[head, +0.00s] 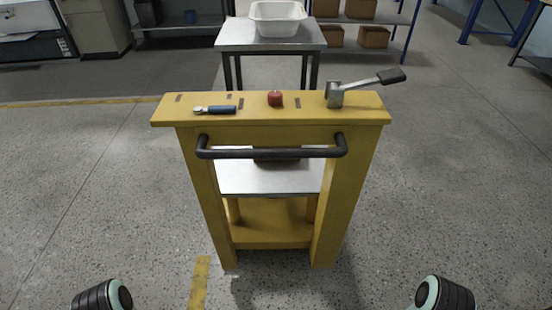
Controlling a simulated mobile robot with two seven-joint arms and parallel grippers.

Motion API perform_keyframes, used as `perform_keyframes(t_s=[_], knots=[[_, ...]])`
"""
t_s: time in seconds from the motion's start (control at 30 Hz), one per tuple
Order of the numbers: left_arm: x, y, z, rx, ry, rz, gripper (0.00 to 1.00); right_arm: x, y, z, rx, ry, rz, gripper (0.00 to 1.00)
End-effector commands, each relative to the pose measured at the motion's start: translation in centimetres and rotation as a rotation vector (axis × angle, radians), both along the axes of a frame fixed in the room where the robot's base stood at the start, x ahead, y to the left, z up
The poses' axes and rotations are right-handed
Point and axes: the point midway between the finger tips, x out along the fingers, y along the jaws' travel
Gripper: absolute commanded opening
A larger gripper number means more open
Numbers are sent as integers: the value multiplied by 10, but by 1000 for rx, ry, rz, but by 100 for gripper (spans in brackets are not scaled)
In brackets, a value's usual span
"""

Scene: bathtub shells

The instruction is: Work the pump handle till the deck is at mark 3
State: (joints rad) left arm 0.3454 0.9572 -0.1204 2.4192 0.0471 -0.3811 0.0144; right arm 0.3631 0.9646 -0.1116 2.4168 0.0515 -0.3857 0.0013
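A yellow stand (330,200) is directly in front of me. The pump handle (365,82) is a grey lever with a black grip, rising from a grey socket (334,95) at the right end of the stand's top. It slants up to the right. A flat grey metal plate (265,180), which looks like the deck, shows inside the frame below the top. Small dark marks (240,103) are on the stand's top, but I cannot read any numbers. Neither gripper is in view; only parts of my arms show at the bottom corners.
A red knob (275,98) and a blue-handled tool (218,110) are on the stand's top. A dark push bar (225,153) crosses its front. Behind it, a metal table (235,37) holds a white tub (277,18). Shelves with boxes (373,37) stand farther back. Open floor lies on both sides.

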Motion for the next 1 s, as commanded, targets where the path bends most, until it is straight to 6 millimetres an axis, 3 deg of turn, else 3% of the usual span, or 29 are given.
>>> perform_keyframes(t_s=[0.77,0.93,1.0], knots=[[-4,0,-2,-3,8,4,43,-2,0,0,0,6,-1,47],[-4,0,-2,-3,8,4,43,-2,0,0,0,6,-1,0],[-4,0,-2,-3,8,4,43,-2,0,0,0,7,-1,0]])
